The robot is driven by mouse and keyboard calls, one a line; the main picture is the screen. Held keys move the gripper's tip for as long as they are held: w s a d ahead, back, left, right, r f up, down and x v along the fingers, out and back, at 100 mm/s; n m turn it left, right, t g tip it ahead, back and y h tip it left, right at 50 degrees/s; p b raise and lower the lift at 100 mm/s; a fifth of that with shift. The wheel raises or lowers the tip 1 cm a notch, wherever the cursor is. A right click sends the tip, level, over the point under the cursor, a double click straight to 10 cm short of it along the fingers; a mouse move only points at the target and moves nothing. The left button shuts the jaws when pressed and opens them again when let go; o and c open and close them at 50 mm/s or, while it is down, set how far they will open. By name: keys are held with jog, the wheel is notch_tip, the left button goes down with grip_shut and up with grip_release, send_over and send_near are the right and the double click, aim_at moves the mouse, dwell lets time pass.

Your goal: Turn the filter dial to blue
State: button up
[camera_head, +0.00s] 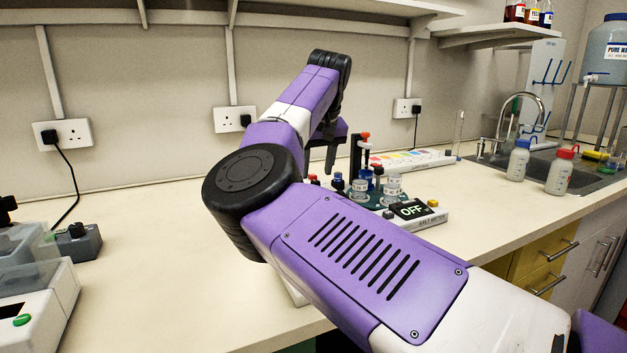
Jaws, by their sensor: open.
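My purple and white arm stretches across the middle of the view. My gripper (319,166) points down over the back of the bench, with its dark fingers apart and nothing seen between them. It is just left of a dark green stand (356,158) with a red-topped post and small blue, red and black knobs. I cannot make out a filter dial. It may be hidden behind my arm, which covers part of the bench in front of the gripper.
A meter with an "OFF" display (413,209) sits right of my gripper, near clear jars (392,187). A white strip with coloured patches (410,158) lies behind. Bottles (561,172) stand by the sink (590,181).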

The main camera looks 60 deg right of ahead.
jog(key=shift+x, duration=1.9)
jog(key=shift+s, duration=0.1)
grip_shut()
